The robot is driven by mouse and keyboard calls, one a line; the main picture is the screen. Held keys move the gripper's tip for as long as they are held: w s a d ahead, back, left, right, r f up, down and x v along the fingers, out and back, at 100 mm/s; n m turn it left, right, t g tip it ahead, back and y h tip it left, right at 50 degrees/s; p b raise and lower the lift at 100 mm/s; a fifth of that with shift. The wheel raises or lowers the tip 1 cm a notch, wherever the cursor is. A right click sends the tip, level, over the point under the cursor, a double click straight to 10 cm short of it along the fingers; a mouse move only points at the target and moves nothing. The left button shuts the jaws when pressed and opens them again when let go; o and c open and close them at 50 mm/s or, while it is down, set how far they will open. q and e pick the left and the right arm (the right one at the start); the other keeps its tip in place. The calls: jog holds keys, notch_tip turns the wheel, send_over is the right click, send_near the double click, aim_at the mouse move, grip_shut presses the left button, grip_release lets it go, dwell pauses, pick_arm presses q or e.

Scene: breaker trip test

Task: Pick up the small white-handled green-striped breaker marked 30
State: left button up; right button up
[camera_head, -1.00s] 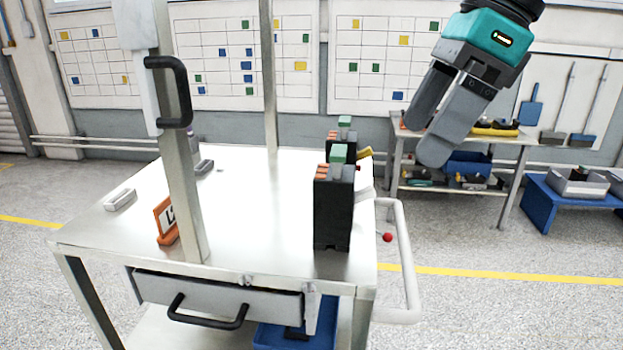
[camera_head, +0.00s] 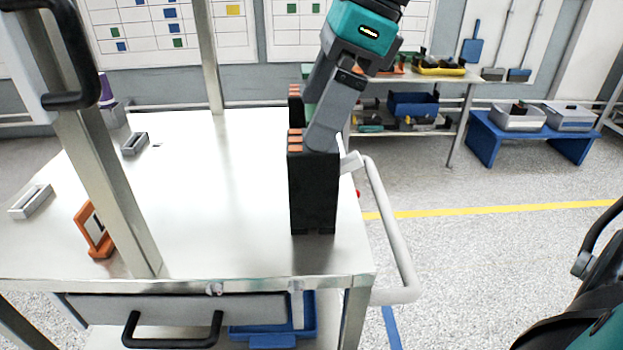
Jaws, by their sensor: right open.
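A tall black block (camera_head: 313,195) with orange terminals on top stands upright near the right front of the metal cart top (camera_head: 230,200). A second, similar block (camera_head: 295,105) stands behind it, mostly hidden. No stripe, white handle or number 30 can be read on either, so I cannot tell which thing is the named breaker. My right gripper (camera_head: 322,138) points down at the near block's top. It is open, and its fingers cover the top's right part; contact cannot be told.
A metal post (camera_head: 110,195) rises from the cart's front left, near an orange-framed stand (camera_head: 92,230). Small grey holders (camera_head: 133,144) lie at the left. A white rail (camera_head: 385,215) edges the cart's right side. The middle of the top is clear.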

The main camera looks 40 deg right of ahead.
aim_at(312, 172)
jog(key=x, duration=0.4)
jog(key=shift+w+d+f, duration=0.15)
jog(key=shift+d+f, duration=0.1)
jog(key=shift+w+a+f, duration=0.15)
jog(key=shift+a+f, duration=0.05)
jog(key=shift+f, duration=0.25)
jog(key=shift+c, duration=0.5)
jog(key=shift+r, duration=0.1)
grip_shut()
